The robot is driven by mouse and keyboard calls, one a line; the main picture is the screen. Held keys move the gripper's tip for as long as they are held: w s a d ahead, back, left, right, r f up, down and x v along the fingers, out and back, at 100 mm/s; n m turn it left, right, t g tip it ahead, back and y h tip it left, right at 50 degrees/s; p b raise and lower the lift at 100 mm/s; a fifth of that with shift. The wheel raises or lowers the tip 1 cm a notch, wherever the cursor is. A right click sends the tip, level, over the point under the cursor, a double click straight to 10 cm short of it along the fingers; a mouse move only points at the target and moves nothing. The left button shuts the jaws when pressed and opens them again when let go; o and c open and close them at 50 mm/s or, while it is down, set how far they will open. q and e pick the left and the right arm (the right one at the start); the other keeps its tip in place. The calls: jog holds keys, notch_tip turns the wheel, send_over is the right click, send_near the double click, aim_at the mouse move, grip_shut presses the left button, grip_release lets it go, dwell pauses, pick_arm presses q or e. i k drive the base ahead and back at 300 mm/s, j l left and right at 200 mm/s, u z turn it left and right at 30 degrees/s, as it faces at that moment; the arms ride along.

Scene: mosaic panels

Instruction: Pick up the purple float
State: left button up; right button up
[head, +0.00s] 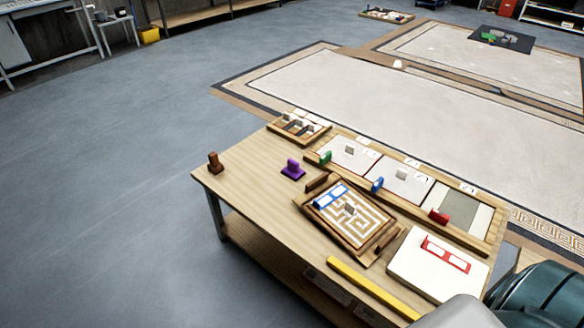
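The purple float (293,171) sits on the wooden table (238,180), left of the maze-patterned tray. It has a flat dark purple base and a raised purple handle on top. Nothing touches it, and bare table surrounds it. Neither of my grippers is in view.
A brown stamp-like block (215,162) stands near the table's left corner. A maze-patterned tray (372,251) lies right of the float. A long panel frame (467,242) with green, blue and red handled pieces runs along the far edge. A yellow bar (372,288) lies at the near edge.

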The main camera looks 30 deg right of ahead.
aim_at(293, 170)
jog(key=i+j+z, duration=0.25)
jog(key=z, duration=0.25)
jog(key=i+j+z, duration=0.25)
jog(key=z, duration=0.25)
jog(key=j, duration=0.1)
